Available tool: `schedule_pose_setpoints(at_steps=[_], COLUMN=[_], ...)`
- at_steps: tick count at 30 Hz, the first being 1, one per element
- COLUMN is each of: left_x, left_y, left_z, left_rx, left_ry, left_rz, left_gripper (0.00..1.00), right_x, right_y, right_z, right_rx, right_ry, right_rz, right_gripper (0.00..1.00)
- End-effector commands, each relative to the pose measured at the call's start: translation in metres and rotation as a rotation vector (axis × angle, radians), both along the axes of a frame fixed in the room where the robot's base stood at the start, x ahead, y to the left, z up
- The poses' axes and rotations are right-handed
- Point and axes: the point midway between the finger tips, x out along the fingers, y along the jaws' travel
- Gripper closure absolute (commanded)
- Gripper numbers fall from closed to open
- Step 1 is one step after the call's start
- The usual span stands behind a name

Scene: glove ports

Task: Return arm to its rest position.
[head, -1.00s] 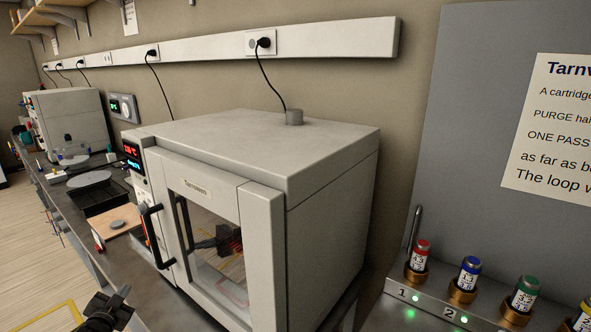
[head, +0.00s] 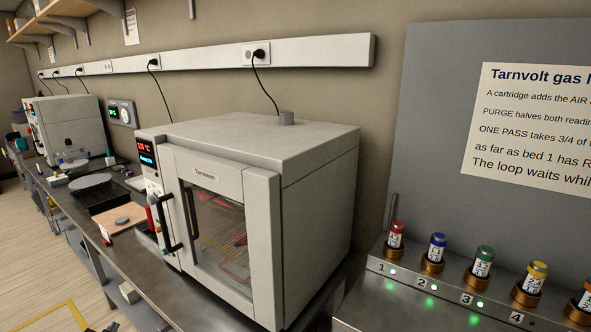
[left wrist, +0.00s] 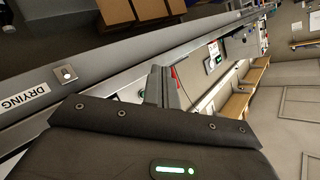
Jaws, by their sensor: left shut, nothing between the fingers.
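My left gripper shows in the left wrist view (left wrist: 160,84), where its grey fingers are together with nothing between them. In the head view only a small dark part of my left arm or gripper (head: 108,327) shows at the bottom edge, left of centre, low beside the front of the bench. It is apart from the oven. My right gripper is in neither view.
The grey oven (head: 225,195) stands on the metal bench (head: 150,285) with its glass door shut. Capped cartridges stand in a numbered rack (head: 450,290) at right. A pale board (head: 125,222) lies left of the oven. Open floor (head: 35,250) is at left.

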Motion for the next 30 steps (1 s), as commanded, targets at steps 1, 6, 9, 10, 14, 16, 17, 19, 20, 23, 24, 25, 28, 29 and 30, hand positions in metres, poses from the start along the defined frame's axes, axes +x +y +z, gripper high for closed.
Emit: schedule_pose_setpoints(at_steps=[1, 6, 9, 10, 14, 16, 17, 19, 20, 23, 24, 25, 28, 29, 30], left_x=[-0.008, -0.039, -0.069, -0.08, -0.145, -0.185, -0.202, -0.245, -0.265, -0.331, -0.358, -0.378, -0.442, -0.459, -0.48], left_y=[-0.001, -0.01, -0.02, -0.024, -0.052, -0.07, -0.078, -0.098, -0.107, -0.14, -0.153, -0.163, -0.196, -0.205, -0.217], left_z=[-0.018, -0.082, -0.131, -0.147, -0.225, -0.263, -0.278, -0.311, -0.324, -0.36, -0.373, -0.381, -0.402, -0.406, -0.411], left_rx=[-0.011, -0.053, -0.086, -0.097, -0.152, -0.181, -0.193, -0.222, -0.233, -0.271, -0.286, -0.297, -0.331, -0.34, -0.352], left_ry=[0.031, 0.142, 0.229, 0.259, 0.414, 0.499, 0.533, 0.615, 0.651, 0.766, 0.81, 0.843, 0.942, 0.967, 0.999], left_rz=[0.008, 0.033, 0.051, 0.056, 0.08, 0.09, 0.094, 0.104, 0.108, 0.117, 0.12, 0.122, 0.128, 0.128, 0.13], left_gripper=[1.0, 1.0, 1.0, 1.0, 1.0, 1.0, 1.0, 1.0, 1.0, 1.0, 1.0, 1.0, 1.0, 1.0, 1.0], right_x=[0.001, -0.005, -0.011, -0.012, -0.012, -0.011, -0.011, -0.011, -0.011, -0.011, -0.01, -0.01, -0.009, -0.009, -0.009], right_y=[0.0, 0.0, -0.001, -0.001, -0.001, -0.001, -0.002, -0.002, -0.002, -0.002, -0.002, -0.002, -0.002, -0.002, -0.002], right_z=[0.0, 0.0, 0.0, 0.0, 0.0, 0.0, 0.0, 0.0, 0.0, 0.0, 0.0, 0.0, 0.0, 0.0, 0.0], right_rx=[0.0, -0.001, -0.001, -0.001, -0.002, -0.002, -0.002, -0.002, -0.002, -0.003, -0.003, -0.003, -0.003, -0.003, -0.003], right_ry=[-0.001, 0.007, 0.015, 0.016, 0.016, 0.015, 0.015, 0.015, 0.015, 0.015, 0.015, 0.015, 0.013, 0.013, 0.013], right_rz=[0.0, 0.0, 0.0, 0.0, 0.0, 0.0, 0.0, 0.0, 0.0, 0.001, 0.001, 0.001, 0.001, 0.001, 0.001], right_gripper=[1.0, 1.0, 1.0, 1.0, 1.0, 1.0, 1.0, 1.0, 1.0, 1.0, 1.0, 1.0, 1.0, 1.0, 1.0])
